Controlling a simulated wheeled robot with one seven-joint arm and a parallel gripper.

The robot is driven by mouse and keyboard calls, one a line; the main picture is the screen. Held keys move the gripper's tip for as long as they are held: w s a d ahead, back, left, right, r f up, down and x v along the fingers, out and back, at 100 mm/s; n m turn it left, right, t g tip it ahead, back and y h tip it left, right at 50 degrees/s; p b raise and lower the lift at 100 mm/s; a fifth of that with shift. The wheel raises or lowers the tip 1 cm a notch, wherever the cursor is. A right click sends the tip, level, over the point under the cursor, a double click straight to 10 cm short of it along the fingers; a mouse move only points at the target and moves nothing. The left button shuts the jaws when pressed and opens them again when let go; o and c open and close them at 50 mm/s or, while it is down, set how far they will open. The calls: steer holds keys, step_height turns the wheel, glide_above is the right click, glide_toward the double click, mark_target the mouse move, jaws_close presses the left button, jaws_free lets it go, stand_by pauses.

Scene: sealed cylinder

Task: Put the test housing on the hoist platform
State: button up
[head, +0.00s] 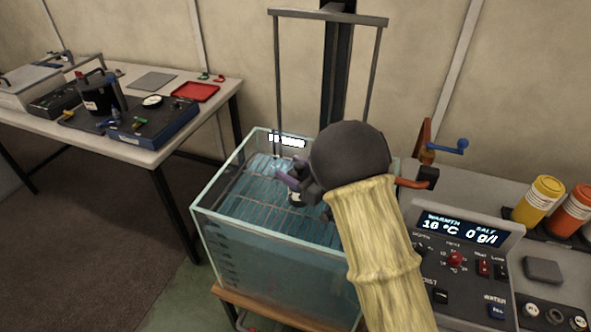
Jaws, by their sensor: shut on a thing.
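The hoist platform (258,211) is a wire grid inside the glass water tank, hanging from a tall grey frame. My gripper (291,185) is over the tank, above the right part of the grid, and is shut. A small dark thing with a pale part, which looks like the test housing (296,199), shows at its fingers. My wrist and arm hide most of it and the grid's right side. I cannot tell whether it touches the grid.
The tank's rim (215,180) surrounds the grid. A crank with a blue handle (449,147) stands right of the tank. The control panel (458,236) reads 16 °C and 0 g/l. Yellow (540,200) and orange (571,212) bottles stand far right. A tool table (150,148) is left.

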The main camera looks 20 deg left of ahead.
steer(key=shift+s, duration=0.1)
steer(key=o, duration=1.3)
steer(key=shift+d, duration=0.2)
steer(key=b+v, duration=0.1)
steer(key=v, duration=1)
steer(key=shift+d+b, duration=0.35)
steer(key=shift+s, duration=0.1)
